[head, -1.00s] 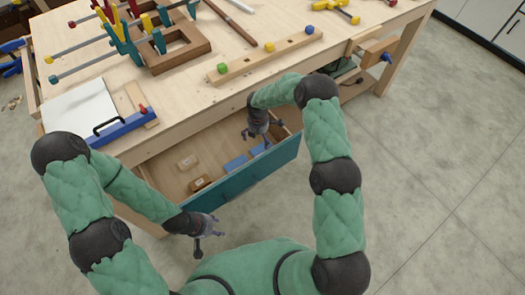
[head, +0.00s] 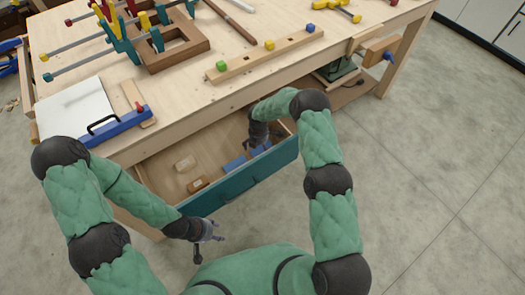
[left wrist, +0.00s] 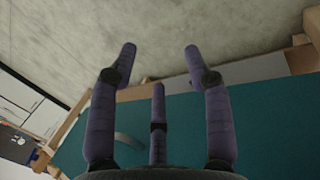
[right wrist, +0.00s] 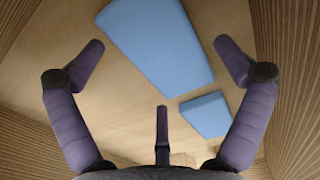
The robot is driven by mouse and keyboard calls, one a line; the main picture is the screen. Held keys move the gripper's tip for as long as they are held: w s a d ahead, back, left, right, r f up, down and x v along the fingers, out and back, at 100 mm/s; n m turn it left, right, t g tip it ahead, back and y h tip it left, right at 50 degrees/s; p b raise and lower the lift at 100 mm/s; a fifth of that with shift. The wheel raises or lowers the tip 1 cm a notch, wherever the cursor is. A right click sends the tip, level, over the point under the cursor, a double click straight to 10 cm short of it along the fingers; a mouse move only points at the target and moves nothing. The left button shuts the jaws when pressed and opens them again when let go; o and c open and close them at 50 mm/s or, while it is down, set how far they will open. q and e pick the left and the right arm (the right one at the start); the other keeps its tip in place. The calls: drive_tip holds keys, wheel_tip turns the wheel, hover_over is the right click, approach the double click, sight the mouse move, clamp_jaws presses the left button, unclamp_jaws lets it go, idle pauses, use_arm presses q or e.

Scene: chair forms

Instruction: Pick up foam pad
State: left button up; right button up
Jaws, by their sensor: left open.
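Two flat blue pieces that look like foam lie in the open drawer. The larger blue pad (right wrist: 155,40) has a tapered outline in the right wrist view, and the smaller one (right wrist: 207,114) lies just beside it. In the head view, blue also shows in the drawer (head: 234,165). My right gripper (head: 262,142) reaches down into the drawer; its fingers are spread and empty above the larger pad in the right wrist view (right wrist: 160,45). My left gripper (head: 212,238) is open and empty outside the drawer front; its spread fingers show in the left wrist view (left wrist: 160,50).
The drawer's teal front (head: 240,182) and wooden walls surround the pads. Two small brown blocks (head: 185,163) (head: 197,184) lie in its left part. The workbench top (head: 190,95) overhangs the drawer's back and carries clamps and a peg rail (head: 265,54). The floor to the right is clear.

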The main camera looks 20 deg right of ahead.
drive_tip(key=c, duration=0.5)
